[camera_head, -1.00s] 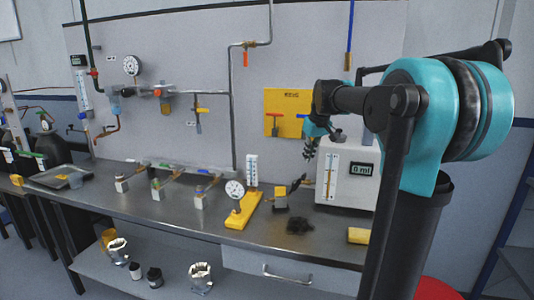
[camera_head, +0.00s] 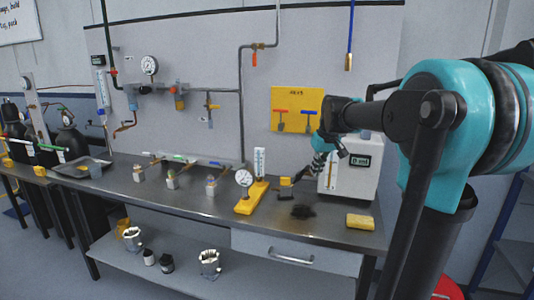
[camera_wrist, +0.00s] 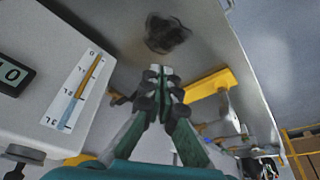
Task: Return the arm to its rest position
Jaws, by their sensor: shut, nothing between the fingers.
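My gripper (camera_wrist: 158,85) is shut and empty in the wrist view, its fingertips together above the bench. In the head view my gripper (camera_head: 314,170) hangs at the end of my arm, in front of the white display box, and is small and partly hidden. My arm's teal joint and dark links fill the right side of the head view. No object hangs from the fingers.
Several small valves stand farther left. A lower shelf holds beakers and bottles. The floor at left shows free room.

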